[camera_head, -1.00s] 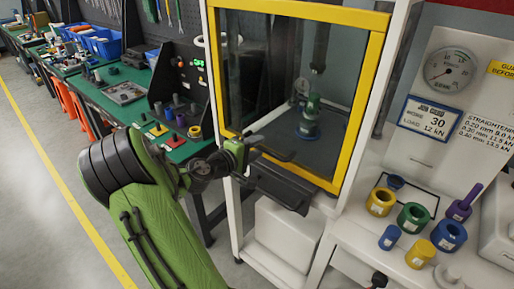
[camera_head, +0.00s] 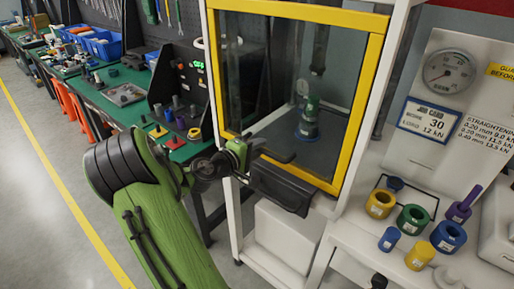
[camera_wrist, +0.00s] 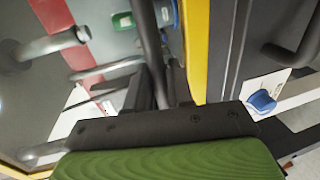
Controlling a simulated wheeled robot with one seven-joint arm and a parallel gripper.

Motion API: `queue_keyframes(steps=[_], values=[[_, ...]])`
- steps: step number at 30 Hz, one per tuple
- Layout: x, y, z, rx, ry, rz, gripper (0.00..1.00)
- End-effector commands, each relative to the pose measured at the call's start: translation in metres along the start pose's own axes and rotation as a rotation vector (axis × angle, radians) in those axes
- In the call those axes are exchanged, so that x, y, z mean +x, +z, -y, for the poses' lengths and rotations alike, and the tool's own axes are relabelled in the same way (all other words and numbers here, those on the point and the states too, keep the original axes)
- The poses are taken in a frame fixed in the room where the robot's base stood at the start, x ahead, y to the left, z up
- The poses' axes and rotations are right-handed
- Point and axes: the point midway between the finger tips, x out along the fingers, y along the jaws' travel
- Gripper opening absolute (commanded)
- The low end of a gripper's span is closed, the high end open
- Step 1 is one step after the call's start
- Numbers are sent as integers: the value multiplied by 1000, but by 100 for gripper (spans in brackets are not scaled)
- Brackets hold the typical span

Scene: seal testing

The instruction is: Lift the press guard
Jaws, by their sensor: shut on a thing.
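The press guard (camera_head: 351,110) is a clear panel in a yellow frame on the front of the white press cabinet. It stands down across the opening, its lower edge near the press table. A dark bar handle (camera_head: 280,156) is at its lower left. My gripper (camera_head: 268,163) is at this handle, shut on it; its dark body hangs in front of the lower edge. In the wrist view the dark handle bar (camera_wrist: 150,45) runs up from between the fingers (camera_wrist: 158,88), beside the yellow frame (camera_wrist: 197,45). The exact finger contact is partly hidden.
Inside the press a green and blue part (camera_head: 308,122) stands under the ram. At right, a white bench holds several coloured rings (camera_head: 413,218) and a gauge panel (camera_head: 455,70). At left is a green workbench (camera_head: 120,100) with tools. The floor at far left is clear.

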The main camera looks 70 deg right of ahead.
Motion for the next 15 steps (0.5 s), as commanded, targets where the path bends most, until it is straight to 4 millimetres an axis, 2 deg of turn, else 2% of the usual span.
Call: queue_keyframes(steps=[5, 8, 15], values=[[-6, 0, -31, 2, 5, -1, 0], [-12, 0, -57, 2, 6, -2, 0], [-28, 0, -135, 4, 6, -2, 0]])
